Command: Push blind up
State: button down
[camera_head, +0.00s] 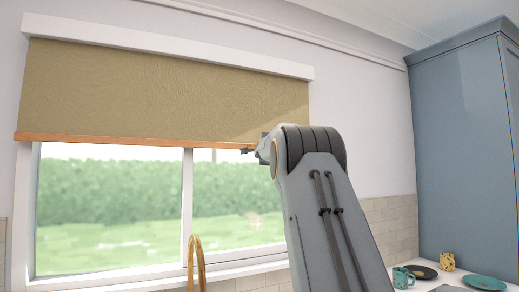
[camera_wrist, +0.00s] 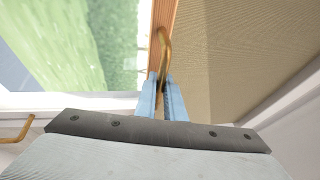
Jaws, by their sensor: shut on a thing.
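The olive-tan roller blind (camera_head: 150,92) covers the upper part of the window in the head view, with an orange-brown wooden bar (camera_head: 110,139) along its bottom edge. My gripper (camera_head: 247,150) is at the right part of this bar, largely hidden behind my own arm. In the wrist view the blind's fabric (camera_wrist: 240,50) fills the upper right and the bar (camera_wrist: 163,12) runs down to a brass-coloured loop handle (camera_wrist: 166,46). My gripper's two blue fingers (camera_wrist: 160,95) are shut on the lower part of this handle.
The window pane (camera_head: 110,210) below the bar is uncovered. A gold tap (camera_head: 196,262) stands in front of the sill. A blue cupboard (camera_head: 465,150) stands at the right. Mugs (camera_head: 403,278) and plates (camera_head: 484,282) sit on the counter at lower right.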

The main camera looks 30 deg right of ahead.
jog(key=shift+r, duration=0.15)
jog(key=c, duration=1.8)
grip_release()
jog(key=shift+c, duration=0.2)
jog(key=b+v, duration=0.5)
jog(key=v, duration=0.2)
jog(key=shift+s+a+b, duration=0.25)
jog(key=shift+s+b, duration=0.1)
jog(key=shift+b, duration=0.05)
